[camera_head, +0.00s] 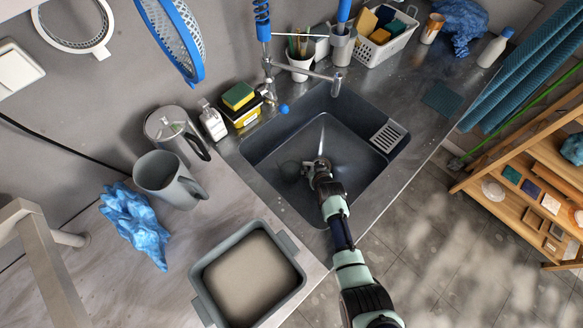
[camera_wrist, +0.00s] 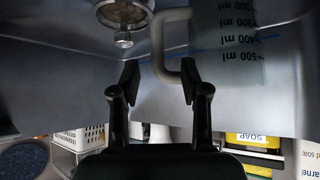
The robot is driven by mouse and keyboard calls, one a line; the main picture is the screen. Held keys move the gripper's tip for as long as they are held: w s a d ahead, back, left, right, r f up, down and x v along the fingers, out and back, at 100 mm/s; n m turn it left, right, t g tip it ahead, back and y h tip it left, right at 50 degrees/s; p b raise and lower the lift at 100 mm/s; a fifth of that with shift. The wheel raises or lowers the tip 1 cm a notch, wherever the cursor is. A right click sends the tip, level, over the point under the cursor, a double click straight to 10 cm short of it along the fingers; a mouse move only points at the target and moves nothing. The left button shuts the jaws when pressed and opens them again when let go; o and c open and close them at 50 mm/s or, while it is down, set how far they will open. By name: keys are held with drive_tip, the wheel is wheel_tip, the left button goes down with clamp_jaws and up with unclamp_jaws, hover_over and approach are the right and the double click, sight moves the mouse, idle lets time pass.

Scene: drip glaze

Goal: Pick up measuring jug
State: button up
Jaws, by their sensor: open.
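The measuring jug (camera_wrist: 230,45) is at the upper right of the wrist view, pale and translucent, with dark ml marks that read upside down. Its pale handle (camera_wrist: 158,45) reaches between the two fingertips of my gripper (camera_wrist: 160,82), close to the right finger. The fingers are apart, and I cannot tell whether either touches the handle. In the head view my gripper (camera_head: 317,170) is down inside the sink, beside a faint, dim jug shape (camera_head: 291,170). Much of the jug is cut off or hard to make out.
The dark sink (camera_head: 265,140) has walls all around my gripper. A metal drain (camera_wrist: 125,14) shows at the top of the wrist view. A grey pitcher (camera_head: 160,172), a blue cloth (camera_head: 137,220) and a grey tub (camera_head: 205,270) stand on the left counter. The tap (camera_head: 300,70) rises behind the sink.

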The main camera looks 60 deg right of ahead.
sight(312, 167)
drive_tip(key=shift+f, duration=0.2)
drive_tip(key=b+x, duration=0.1)
drive_tip(key=x, duration=0.1)
drive_tip(key=b+x, duration=0.1)
drive_tip(key=x, duration=0.1)
drive_tip(key=shift+s+d+f+b, duration=0.1)
drive_tip(key=shift+s+f+b, duration=0.1)
drive_tip(key=shift+f+b, duration=0.2)
drive_tip(key=shift+w+d+f, duration=0.1)
drive_tip(key=shift+w+d, duration=0.05)
drive_tip(key=shift+w, duration=0.05)
drive_tip(key=shift+c, duration=0.4)
clamp_jaws()
